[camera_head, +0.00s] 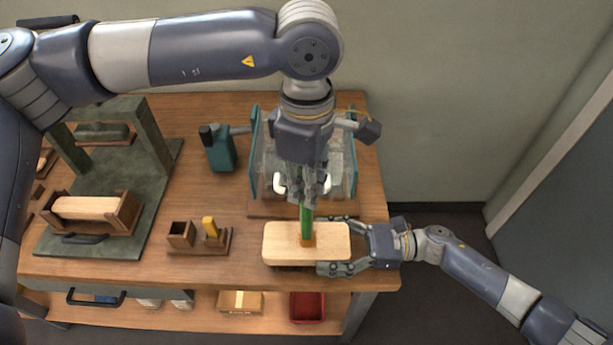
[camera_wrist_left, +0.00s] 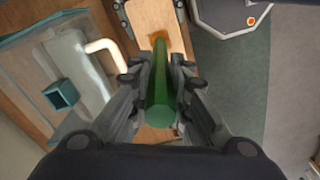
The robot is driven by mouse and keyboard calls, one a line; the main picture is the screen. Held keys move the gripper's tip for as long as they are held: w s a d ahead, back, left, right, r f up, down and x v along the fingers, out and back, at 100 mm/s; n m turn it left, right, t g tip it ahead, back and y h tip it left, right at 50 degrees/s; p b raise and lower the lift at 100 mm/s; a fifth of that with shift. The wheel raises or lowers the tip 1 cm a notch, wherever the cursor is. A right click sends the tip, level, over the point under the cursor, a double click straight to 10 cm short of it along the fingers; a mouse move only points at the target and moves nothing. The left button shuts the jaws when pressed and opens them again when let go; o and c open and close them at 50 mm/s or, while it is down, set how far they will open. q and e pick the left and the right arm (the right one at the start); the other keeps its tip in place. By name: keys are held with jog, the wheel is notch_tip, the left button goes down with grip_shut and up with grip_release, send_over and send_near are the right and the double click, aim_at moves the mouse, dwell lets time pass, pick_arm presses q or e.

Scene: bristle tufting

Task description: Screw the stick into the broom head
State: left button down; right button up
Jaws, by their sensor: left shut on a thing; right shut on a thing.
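The stick (camera_head: 306,222) is green and stands upright, its lower end at the orange-brown socket on top of the broom head. The broom head (camera_head: 279,243) is a pale wooden block at the front right of the table. My left gripper (camera_head: 307,198) is above it, shut on the stick. In the left wrist view the green stick (camera_wrist_left: 160,100) lies between the fingers and points at the socket (camera_wrist_left: 160,42). My right gripper (camera_head: 340,243) is shut on the right end of the broom head. How deep the stick sits in the socket cannot be told.
A clear-walled fixture with white handles (camera_head: 280,184) stands right behind the broom head. A teal bottle (camera_head: 219,150), a small wooden holder (camera_head: 182,235) and a dark green press stand (camera_head: 150,200) are to the left. A red bin (camera_head: 307,306) sits on the lower shelf.

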pick_arm(q)
jog(key=shift+f, duration=0.55)
dwell(0.5)
pick_arm(e)
jog(key=c, duration=0.6)
pick_arm(q)
jog(key=m, duration=2.6)
jog(key=shift+f+m, duration=0.1)
jog(key=shift+m, duration=0.2)
jog(key=c, duration=1.5)
grip_release()
jog(key=shift+c, duration=0.2)
